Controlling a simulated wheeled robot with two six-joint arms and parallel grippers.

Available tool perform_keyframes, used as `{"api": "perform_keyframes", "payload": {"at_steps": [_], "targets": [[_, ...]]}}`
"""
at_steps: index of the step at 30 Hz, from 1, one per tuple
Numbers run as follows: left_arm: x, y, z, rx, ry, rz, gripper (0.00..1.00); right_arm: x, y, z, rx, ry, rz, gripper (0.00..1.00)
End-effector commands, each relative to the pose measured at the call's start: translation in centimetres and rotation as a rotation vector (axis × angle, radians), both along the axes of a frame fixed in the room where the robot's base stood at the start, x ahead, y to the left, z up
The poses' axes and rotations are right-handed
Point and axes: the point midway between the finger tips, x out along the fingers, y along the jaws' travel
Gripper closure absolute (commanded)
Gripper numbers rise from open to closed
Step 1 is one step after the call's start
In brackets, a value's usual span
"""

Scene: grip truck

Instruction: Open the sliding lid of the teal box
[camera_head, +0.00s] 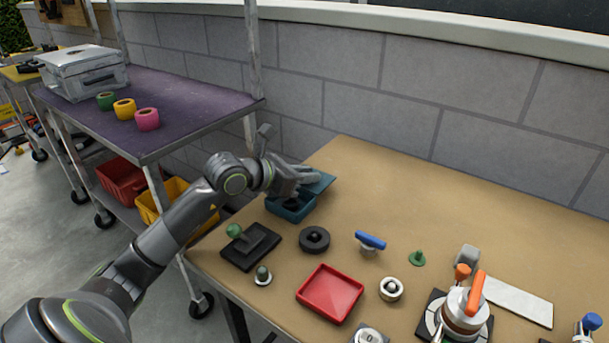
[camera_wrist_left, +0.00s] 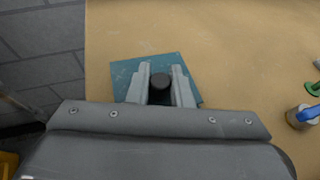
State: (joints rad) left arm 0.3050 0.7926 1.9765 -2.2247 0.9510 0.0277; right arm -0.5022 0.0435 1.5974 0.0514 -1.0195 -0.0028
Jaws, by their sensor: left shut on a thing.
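The teal box (camera_head: 294,214) stands near the left edge of the tan table, and its dark inside partly shows. Its teal lid (camera_head: 323,183) juts out past the box toward the back right. My left gripper (camera_head: 310,178) reaches over the box from the left. In the left wrist view, my left gripper (camera_wrist_left: 160,84) is shut on a round black knob (camera_wrist_left: 161,79) on top of the flat teal lid (camera_wrist_left: 128,72). The gripper hides much of the box. My right gripper is not in view.
The table behind and right of the lid is clear. A purple-topped cart (camera_head: 190,104) stands left.

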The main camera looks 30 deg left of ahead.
Motion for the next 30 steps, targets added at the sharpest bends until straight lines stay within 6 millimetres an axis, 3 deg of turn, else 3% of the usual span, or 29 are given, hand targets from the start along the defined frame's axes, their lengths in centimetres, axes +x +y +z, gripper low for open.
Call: {"api": "perform_keyframes", "payload": {"at_steps": [1,6,17,30], "targets": [[0.0,0.0,0.0,0.001,0.001,0.001,0.78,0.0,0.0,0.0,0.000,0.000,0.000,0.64],[0.0,0.0,0.0,0.000,0.000,0.001,0.59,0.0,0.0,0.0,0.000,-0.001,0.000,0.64],[-0.3,0.2,0.2,0.001,0.000,0.002,0.59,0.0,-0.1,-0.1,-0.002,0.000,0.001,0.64],[-4.8,2.1,2.2,0.007,0.001,0.001,0.59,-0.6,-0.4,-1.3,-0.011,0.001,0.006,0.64]]}}
